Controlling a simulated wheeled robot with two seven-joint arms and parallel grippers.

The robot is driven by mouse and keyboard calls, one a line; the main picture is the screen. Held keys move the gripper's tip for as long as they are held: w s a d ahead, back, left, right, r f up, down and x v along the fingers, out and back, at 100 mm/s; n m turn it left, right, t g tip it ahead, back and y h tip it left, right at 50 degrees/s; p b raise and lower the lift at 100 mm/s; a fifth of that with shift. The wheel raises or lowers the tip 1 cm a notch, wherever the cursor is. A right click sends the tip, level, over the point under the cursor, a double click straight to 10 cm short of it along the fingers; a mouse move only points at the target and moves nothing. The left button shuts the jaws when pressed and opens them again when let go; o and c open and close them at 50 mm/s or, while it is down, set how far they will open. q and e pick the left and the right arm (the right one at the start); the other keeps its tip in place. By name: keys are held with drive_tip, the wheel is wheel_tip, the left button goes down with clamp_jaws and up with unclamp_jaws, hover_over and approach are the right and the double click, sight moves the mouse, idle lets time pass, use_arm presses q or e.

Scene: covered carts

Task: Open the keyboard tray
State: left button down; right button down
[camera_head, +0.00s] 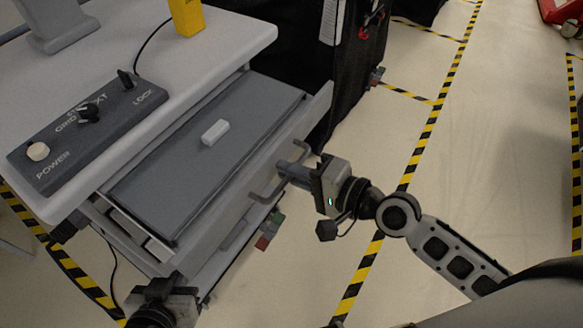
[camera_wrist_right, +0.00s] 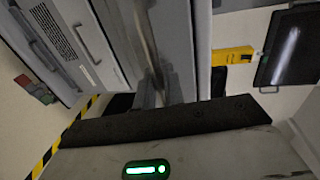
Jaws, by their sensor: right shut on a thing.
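The keyboard tray (camera_head: 190,150) is a dark grey flat panel in a light frame, sticking out from under the grey cart top. A small white block (camera_head: 215,132) lies on it. A grey bar handle (camera_head: 262,192) stands out from the front of the tray. My right gripper (camera_head: 292,170) is shut on the far part of this handle. In the right wrist view the bar (camera_wrist_right: 150,45) runs up from between the fingers (camera_wrist_right: 160,88), which are partly hidden by the gripper body. My left gripper (camera_head: 165,298) is at the bottom edge; its fingers cannot be made out.
The cart top (camera_head: 215,50) carries a control box (camera_head: 85,130) with knobs and a yellow object (camera_head: 186,16). A black-covered cart (camera_head: 350,80) stands behind. A red-and-green part (camera_head: 268,232) shows below the tray. The floor to the right is clear, with striped tape (camera_head: 432,125).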

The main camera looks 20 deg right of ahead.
drive_tip(key=c, duration=1.6)
unclamp_jaws()
drive_tip(key=shift+s+d, duration=0.1)
